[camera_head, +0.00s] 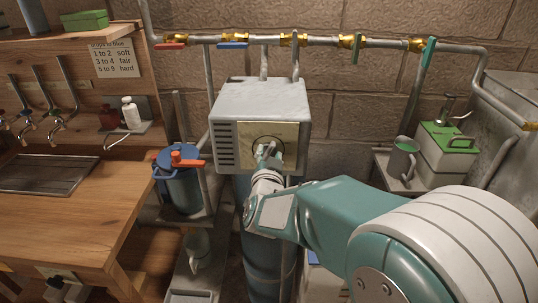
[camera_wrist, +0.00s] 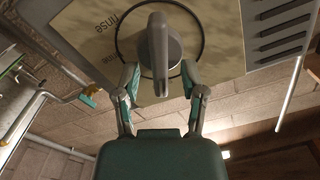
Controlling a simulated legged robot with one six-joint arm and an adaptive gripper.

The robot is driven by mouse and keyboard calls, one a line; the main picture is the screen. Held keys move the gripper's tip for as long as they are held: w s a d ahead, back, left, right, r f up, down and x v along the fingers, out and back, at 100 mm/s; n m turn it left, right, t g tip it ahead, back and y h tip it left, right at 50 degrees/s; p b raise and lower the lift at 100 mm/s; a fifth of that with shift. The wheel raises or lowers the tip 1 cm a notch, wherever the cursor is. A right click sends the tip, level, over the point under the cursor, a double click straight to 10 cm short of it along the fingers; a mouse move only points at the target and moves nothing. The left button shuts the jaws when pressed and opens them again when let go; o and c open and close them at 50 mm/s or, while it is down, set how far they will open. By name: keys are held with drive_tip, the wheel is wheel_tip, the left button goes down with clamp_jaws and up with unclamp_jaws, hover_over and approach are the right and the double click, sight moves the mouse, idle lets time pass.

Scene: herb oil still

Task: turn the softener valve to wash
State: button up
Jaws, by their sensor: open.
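The softener head is a pale grey box (camera_head: 260,97) with a beige dial panel (camera_head: 285,132), mounted on the wall side above a blue-grey cylinder (camera_head: 265,255). Its valve is a grey knob with a lever handle, seen close in the wrist view (camera_wrist: 158,45). A dark ring surrounds the knob. My gripper (camera_head: 266,158) is in front of the dial. In the wrist view its open fingers (camera_wrist: 160,82) stand either side of the knob's lower part; contact cannot be told.
A pipe with brass valves and coloured handles (camera_head: 290,40) runs above the box. A green-lidded box (camera_head: 445,145) and grey mug (camera_head: 402,158) stand right. A wooden counter (camera_head: 60,215) fills the left.

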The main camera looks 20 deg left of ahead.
clamp_jaws()
drive_tip(key=shift+m, duration=0.4)
drive_tip(key=shift+d+f+m, duration=0.15)
drive_tip(key=shift+f+m, duration=0.05)
drive_tip(key=shift+m, duration=1.55)
drive_tip(key=shift+d+f+m, duration=0.1)
drive_tip(key=shift+f+m, duration=0.05)
drive_tip(key=shift+m, duration=1.6)
unclamp_jaws()
drive_tip(key=shift+d, duration=0.1)
